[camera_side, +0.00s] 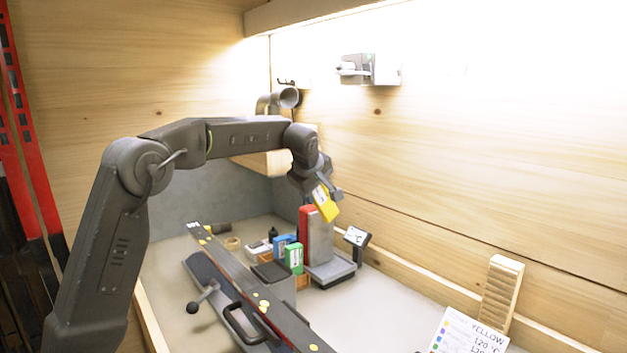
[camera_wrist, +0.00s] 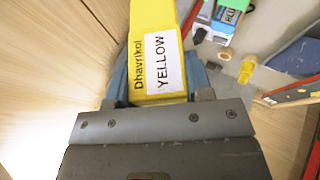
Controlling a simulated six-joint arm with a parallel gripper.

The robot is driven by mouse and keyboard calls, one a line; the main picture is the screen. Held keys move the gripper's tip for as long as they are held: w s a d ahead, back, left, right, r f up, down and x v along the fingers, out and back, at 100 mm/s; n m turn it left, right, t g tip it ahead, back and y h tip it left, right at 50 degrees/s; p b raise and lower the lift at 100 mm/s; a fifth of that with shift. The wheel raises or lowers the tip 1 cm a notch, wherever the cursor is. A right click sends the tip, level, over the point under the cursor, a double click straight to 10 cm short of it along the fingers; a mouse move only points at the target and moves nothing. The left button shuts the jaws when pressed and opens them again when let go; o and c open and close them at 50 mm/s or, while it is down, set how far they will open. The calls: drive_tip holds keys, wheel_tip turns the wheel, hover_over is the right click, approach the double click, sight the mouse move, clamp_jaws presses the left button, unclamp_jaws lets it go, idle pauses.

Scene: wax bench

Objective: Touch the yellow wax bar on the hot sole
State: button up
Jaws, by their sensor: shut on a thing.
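My gripper (camera_side: 324,194) is shut on the yellow wax bar (camera_side: 327,207), which is tilted, its lower end pointing down. I cannot make out the sole in the wrist view.
A small display (camera_side: 356,237) stands right of the iron. A green bar (camera_side: 294,258) and a blue bar (camera_side: 281,243) stand to its left. A long dark ski (camera_side: 250,282) with yellow spots lies in front. A card (camera_side: 468,334) reads "YELLOW 120 °C". The bench at right is mostly clear.

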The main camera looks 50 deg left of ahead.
drive_tip(key=shift+a+f, duration=0.75)
drive_tip(key=shift+a, duration=0.3)
drive_tip(key=shift+a+f, duration=0.7)
drive_tip(key=shift+a, duration=0.35)
drive_tip(key=shift+a, duration=1)
idle(0.7)
idle(0.5)
drive_tip(key=d+r, duration=0.4)
drive_tip(key=r, duration=0.5)
idle(0.5)
